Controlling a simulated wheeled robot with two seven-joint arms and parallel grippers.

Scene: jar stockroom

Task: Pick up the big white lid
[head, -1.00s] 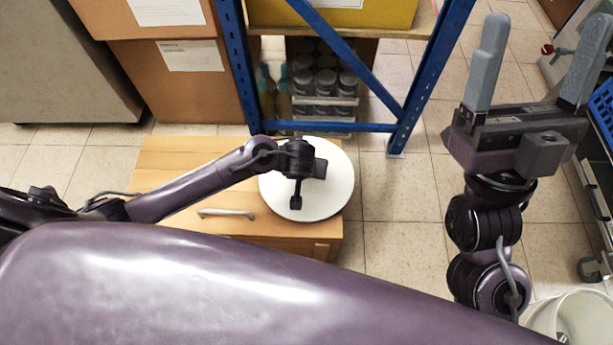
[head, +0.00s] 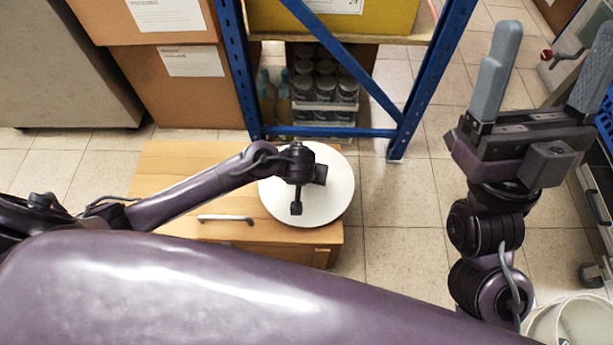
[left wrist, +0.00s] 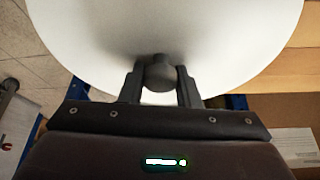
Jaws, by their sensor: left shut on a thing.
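The big white lid (head: 332,185) is a round white disc at the right end of the wooden cabinet (head: 170,170) in the head view. Its underside or top fills the upper part of the left wrist view (left wrist: 90,40), with a dark grey knob (left wrist: 160,73) at its middle. My left gripper (left wrist: 160,80) is over the lid, its two fingers shut on the knob. In the head view, my left wrist hides the knob. My right gripper (head: 545,80) is raised at the right, its fingers wide apart with nothing between them.
A blue shelf frame (head: 395,145) stands just behind the lid, with several jars (head: 325,90) on its lower level. Cardboard boxes (head: 190,90) stand at the back left. A white bin (head: 570,325) is at the lower right. The floor right of the cabinet is clear.

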